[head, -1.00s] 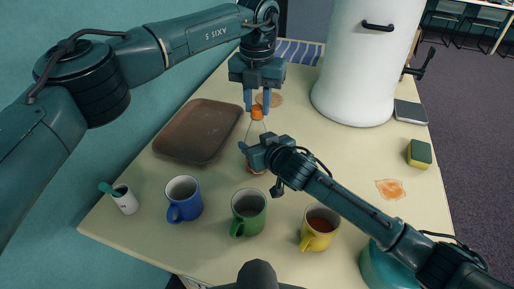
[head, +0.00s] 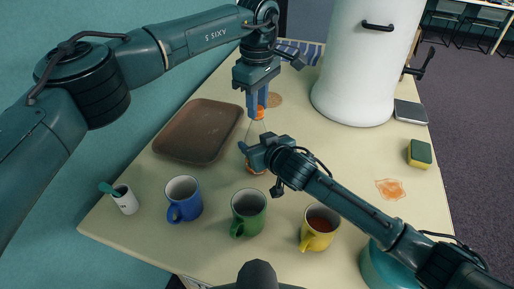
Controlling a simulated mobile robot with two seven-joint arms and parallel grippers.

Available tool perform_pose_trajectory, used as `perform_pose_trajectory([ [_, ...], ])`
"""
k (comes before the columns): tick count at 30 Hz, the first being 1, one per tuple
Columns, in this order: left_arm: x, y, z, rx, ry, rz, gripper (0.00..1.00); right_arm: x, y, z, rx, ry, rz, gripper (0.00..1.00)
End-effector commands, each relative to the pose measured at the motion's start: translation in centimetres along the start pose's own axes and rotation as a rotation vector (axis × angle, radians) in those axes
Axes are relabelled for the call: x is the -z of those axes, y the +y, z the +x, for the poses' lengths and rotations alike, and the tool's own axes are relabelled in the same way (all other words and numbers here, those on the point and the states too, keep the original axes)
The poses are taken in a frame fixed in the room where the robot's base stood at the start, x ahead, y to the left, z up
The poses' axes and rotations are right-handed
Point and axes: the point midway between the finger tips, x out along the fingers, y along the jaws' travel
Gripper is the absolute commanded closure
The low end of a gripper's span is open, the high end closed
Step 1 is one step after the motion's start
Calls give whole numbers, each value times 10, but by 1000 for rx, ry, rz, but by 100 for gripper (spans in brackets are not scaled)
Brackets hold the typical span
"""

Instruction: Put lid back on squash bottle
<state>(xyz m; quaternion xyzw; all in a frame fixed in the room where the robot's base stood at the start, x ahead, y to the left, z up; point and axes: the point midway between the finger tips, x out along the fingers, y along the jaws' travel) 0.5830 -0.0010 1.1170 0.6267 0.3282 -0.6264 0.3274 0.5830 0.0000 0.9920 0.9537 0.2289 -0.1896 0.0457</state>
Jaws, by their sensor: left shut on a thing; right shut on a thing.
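The squash bottle (head: 254,129) stands on the table, clear with a little orange-brown liquid low in it; its middle is hidden behind my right gripper. My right gripper (head: 246,151) is shut around the bottle's body. The orange lid (head: 259,113) is at the top of the bottle, between the fingertips of my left gripper (head: 257,108), which points straight down and is shut on it. I cannot tell whether the lid is seated on the neck or just above it.
A brown tray (head: 198,132) lies left of the bottle. Blue (head: 184,199), green (head: 248,212) and yellow (head: 320,227) mugs stand in front, with a white cup (head: 125,200) at left. A white urn (head: 357,70) stands behind. A sponge (head: 420,153) and an orange spill (head: 390,189) are at right.

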Motion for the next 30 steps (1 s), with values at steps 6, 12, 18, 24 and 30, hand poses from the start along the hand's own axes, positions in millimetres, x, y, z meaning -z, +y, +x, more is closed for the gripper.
perform_pose_trajectory([
  [6, 0, 0, 0, 1, -1, -1, 57, 0, 0, 0, 0, -1, 1, 100],
  [12, 0, 0, 0, 1, 0, -3, 48, 0, 0, 0, 0, -1, 1, 100],
  [18, 0, 0, -3, 0, 0, -3, 48, 0, 0, 0, 0, -1, 1, 100],
  [24, 0, 0, -32, -2, 1, -2, 48, 0, 0, 0, 0, -1, 1, 100],
  [30, -1, 0, -76, -2, 1, -3, 48, 0, 0, 0, 0, -1, 1, 100],
])
